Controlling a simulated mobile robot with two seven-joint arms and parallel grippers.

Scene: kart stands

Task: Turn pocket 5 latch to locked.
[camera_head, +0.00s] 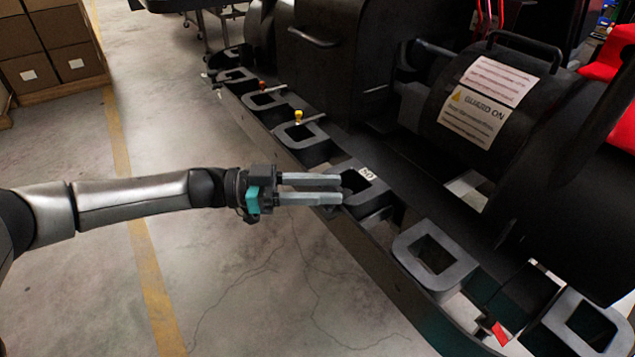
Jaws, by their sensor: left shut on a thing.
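My left gripper (341,189) reaches in from the left, its two grey fingers pointing right at the near edge of a dark pocket (372,192) with a small white label (367,173). The label's number is too small to read surely. The fingers have a narrow gap and are shut on a small part at the pocket's edge, which I take for its latch; the fingers hide it, so I cannot tell its angle. My right gripper is not in view.
Other pockets line the rail, one with a yellow-knobbed latch (298,115), one with an orange knob (262,85). A grey pocket (436,255) and a red tag (500,333) are nearer. A black guard (490,95) stands behind. The floor (230,290) at left is clear.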

